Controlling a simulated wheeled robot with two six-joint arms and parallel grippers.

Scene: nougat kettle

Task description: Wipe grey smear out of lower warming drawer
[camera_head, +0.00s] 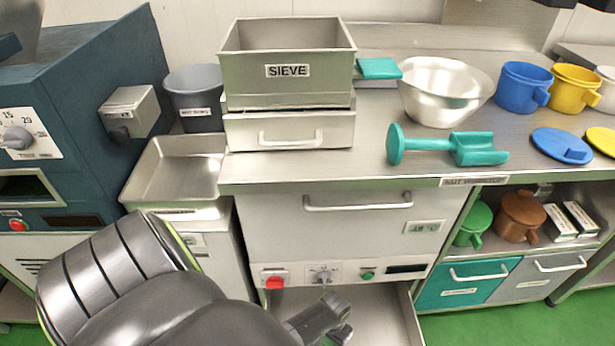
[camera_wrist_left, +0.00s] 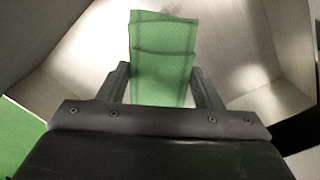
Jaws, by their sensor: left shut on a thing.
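The lower warming drawer (camera_head: 385,308) is pulled open below the control panel, and its bare metal inside shows. My left gripper (camera_head: 338,325) reaches into the drawer area from the left. In the left wrist view my left gripper (camera_wrist_left: 163,88) is shut on a green cloth (camera_wrist_left: 162,62), which extends beyond the fingertips over the drawer's inside (camera_wrist_left: 230,40). The cloth is not visible in the head view. My right gripper is not in view.
The closed upper drawer (camera_head: 340,230) and the control panel with a red button (camera_head: 274,282) are above the open drawer.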

